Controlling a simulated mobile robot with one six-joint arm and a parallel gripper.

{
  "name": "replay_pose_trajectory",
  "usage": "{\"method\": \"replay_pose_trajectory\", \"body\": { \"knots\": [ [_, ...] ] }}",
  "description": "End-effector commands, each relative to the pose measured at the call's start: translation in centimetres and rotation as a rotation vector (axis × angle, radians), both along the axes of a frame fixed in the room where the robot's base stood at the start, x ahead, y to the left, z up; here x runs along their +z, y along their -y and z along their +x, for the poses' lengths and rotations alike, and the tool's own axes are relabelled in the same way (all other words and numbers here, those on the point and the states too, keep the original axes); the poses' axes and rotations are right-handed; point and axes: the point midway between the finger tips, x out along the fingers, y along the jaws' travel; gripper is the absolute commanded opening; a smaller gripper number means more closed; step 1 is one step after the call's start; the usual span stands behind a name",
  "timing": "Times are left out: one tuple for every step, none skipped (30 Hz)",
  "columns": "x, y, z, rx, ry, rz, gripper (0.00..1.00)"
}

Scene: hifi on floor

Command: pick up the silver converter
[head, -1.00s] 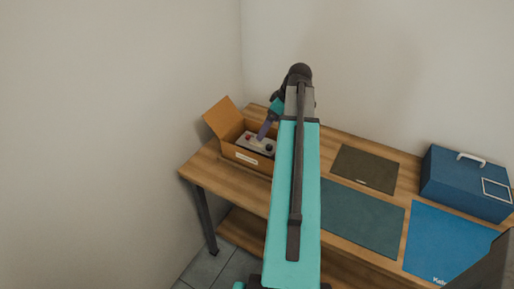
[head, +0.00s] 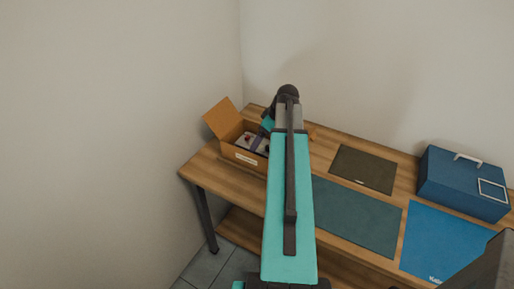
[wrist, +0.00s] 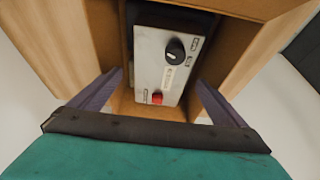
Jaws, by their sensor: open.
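The silver converter (wrist: 165,65) is a silver-grey box with a black knob and a red knob or button on its face. It sits inside an open cardboard box (head: 240,157) at the left end of the table; in the head view the arm hides much of it. My gripper (wrist: 155,95) is open, with one finger on each side of the converter's near end in the wrist view. The fingers are at the box opening and hold nothing. I cannot tell how deep the fingertips reach beside the converter.
The wooden table (head: 225,184) stands by the walls. The cardboard box walls rise close around the converter, and one flap stands up on the left. To the right lie a dark mat (head: 362,168), a teal mat (head: 355,215), a blue mat (head: 445,245) and a blue case (head: 462,184).

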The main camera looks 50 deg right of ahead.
Motion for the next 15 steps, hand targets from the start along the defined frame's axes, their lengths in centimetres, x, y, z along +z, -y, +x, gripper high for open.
{"method": "replay_pose_trajectory", "body": {
  "knots": [
    [-0.03,-0.01,0.02,0.000,0.000,0.000,0.96],
    [-0.03,-0.02,0.02,0.000,0.000,0.000,0.96],
    [-0.03,-0.02,0.02,0.000,0.000,0.000,0.96],
    [-0.02,-0.02,0.02,0.000,0.000,0.000,0.96],
    [-0.02,-0.02,0.02,0.000,0.000,0.000,0.96],
    [-0.02,-0.03,0.02,0.000,0.000,0.000,0.96],
    [-0.02,-0.04,0.02,0.000,0.000,0.000,0.96],
    [-0.02,-0.04,0.02,0.000,0.000,0.000,0.96],
    [-0.03,-0.05,0.04,0.000,0.000,0.001,0.96],
    [-0.07,-0.07,0.06,0.000,0.000,0.001,0.96],
    [-0.11,-0.07,0.09,0.000,0.000,0.001,0.96],
    [-0.20,-0.10,0.13,0.001,0.000,0.001,0.96],
    [-0.29,-0.13,0.17,0.002,-0.001,0.001,0.96],
    [-0.39,-0.17,0.22,0.002,-0.001,0.001,0.96],
    [-0.58,-0.21,0.30,0.002,-0.002,0.002,0.96]
  ]
}}
